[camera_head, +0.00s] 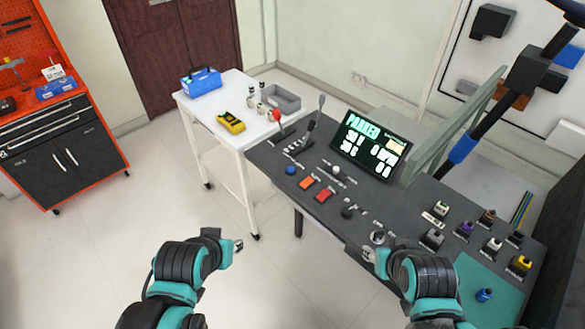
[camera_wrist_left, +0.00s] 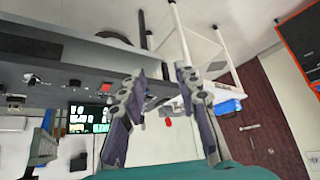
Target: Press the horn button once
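The dark console (camera_head: 270,158) has a round blue button (camera_head: 290,171), an orange rectangular button (camera_head: 306,182) and a red rectangular button (camera_head: 324,195) on its left part. The labels are too small to read, so I cannot tell which one is the horn button. My left gripper (camera_head: 236,246) is in front of and below the console's left end, apart from the buttons. The left wrist view shows its fingers (camera_wrist_left: 158,82) spread with nothing between them. My right gripper (camera_head: 371,254) is at the console's front edge, near a round metallic knob; its finger opening is unclear.
A lit display (camera_head: 371,145) reading PARKED stands at the console's back. Levers, one with a red knob (camera_head: 275,115), rise at its left end. A white table (camera_head: 215,110) holds a blue toolbox (camera_head: 201,82), a yellow device (camera_head: 231,123) and a grey bin (camera_head: 281,98).

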